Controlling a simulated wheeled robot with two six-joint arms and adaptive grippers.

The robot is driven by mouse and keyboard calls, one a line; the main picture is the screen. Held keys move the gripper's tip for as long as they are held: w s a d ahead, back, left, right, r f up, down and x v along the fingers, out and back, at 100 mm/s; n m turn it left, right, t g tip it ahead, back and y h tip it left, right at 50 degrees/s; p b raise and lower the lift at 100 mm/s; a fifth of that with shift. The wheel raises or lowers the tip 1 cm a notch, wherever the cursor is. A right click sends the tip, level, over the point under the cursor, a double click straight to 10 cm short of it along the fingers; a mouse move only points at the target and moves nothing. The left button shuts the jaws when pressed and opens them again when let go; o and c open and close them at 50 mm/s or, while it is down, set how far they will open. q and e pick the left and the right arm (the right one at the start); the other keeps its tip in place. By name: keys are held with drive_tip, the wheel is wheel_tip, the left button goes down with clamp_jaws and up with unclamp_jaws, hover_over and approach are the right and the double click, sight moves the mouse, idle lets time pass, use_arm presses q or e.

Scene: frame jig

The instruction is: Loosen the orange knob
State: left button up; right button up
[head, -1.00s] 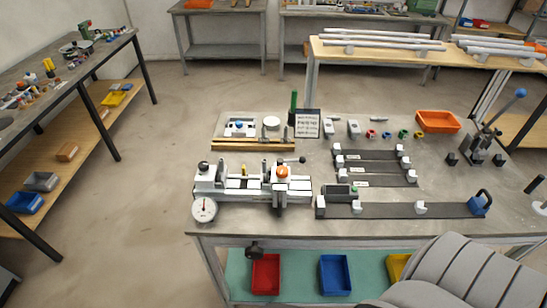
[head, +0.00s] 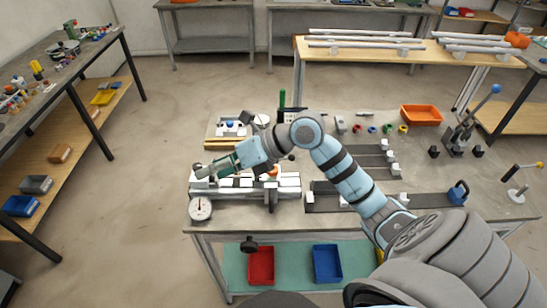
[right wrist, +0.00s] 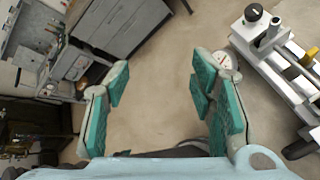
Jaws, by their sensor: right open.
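The orange knob (head: 273,171) is on the white frame jig (head: 288,181) on the bench. My right gripper (head: 207,172) is over the jig's left part, to the left of the knob. In the right wrist view the right gripper (right wrist: 160,75) is open, with nothing between its green-padded fingers. Part of the jig (right wrist: 275,60) shows there at the right edge, beside the fingers; the orange knob is not visible in that view. My left gripper is in neither view.
A round dial gauge (head: 201,208) stands at the jig's front left. Dark rails with white blocks (head: 345,203) lie to the right. An orange bin (head: 421,115) is at the back right. Red (head: 261,265) and blue (head: 327,263) bins sit on the shelf below.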

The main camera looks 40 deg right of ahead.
drive_tip(key=d+f+g+h, duration=0.1)
drive_tip(key=d+f+h, duration=0.1)
drive_tip(key=d+h, duration=0.5)
drive_tip(key=m+g+h, duration=0.2)
drive_tip(key=m, duration=0.1)
approach(273, 171)
drive_tip(key=b+x, duration=0.6)
drive_tip(key=b, duration=0.5)
drive_tip(key=shift+w+d+f, duration=0.1)
drive_tip(key=shift+w+d, duration=0.05)
drive_tip(key=shift+d, duration=0.05)
drive_tip(key=shift+b+x, duration=0.6)
drive_tip(key=shift+x, duration=0.5)
drive_tip(key=shift+w+d+f, duration=0.15)
drive_tip(key=shift+w, duration=0.1)
drive_tip(key=c, duration=1.1)
drive_tip(key=shift+c, duration=0.2)
